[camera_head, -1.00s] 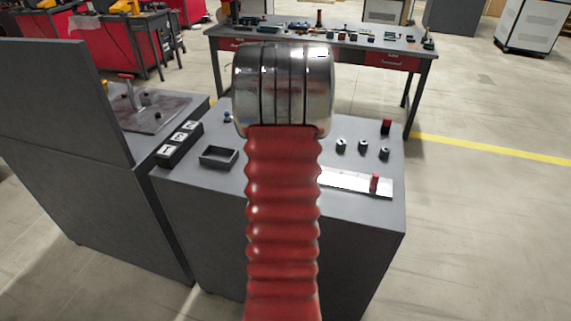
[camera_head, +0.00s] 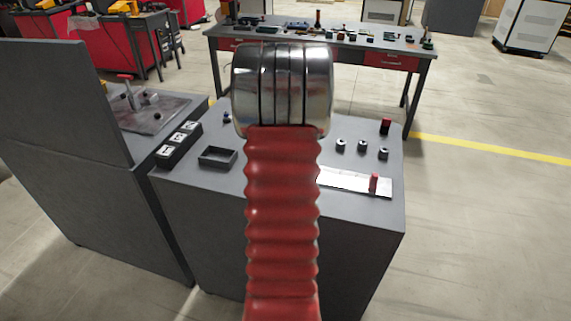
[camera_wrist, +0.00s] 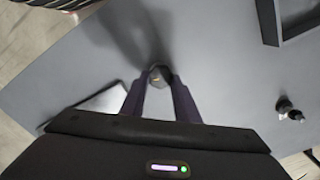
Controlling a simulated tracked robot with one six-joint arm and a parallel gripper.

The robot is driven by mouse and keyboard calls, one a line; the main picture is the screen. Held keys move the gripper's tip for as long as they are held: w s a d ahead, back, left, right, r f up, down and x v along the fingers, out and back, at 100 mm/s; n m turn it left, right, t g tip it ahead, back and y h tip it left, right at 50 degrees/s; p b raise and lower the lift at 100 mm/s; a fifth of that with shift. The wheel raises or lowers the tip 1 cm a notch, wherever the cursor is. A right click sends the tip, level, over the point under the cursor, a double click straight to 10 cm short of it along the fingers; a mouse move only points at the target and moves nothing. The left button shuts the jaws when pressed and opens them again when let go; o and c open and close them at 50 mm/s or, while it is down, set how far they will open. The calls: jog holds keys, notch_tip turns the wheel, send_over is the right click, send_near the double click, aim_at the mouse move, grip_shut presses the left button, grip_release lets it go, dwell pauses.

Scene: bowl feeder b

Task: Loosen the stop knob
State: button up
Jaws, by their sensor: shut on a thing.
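The stop knob (camera_wrist: 159,73) is a small dark round head with a yellowish mark, on the grey bench top in the wrist view. My gripper (camera_wrist: 158,85) is shut on it, with one finger on each side. The fingers hide its lower part. In the head view my red ribbed arm and its metal end cover the middle of the bench, so the knob and the fingertips are hidden there.
The grey bench (camera_head: 330,208) holds a dark open tray (camera_head: 218,158), a block with white labels (camera_head: 178,144), several small nut-like parts (camera_head: 362,146), a red block (camera_head: 386,125) and a pale strip (camera_head: 345,180) with a red peg (camera_head: 374,182). A tall grey panel (camera_head: 60,100) stands left.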

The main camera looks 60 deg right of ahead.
jog(key=shift+s+a+f, duration=0.1)
jog(key=shift+a+f, duration=0.05)
jog(key=shift+a, duration=0.05)
jog(key=o, duration=0.8)
jog(key=shift+c, duration=0.2)
jog(key=shift+o, duration=1.4)
jog(key=shift+d, duration=0.1)
notch_tip(320, 180, up, 14)
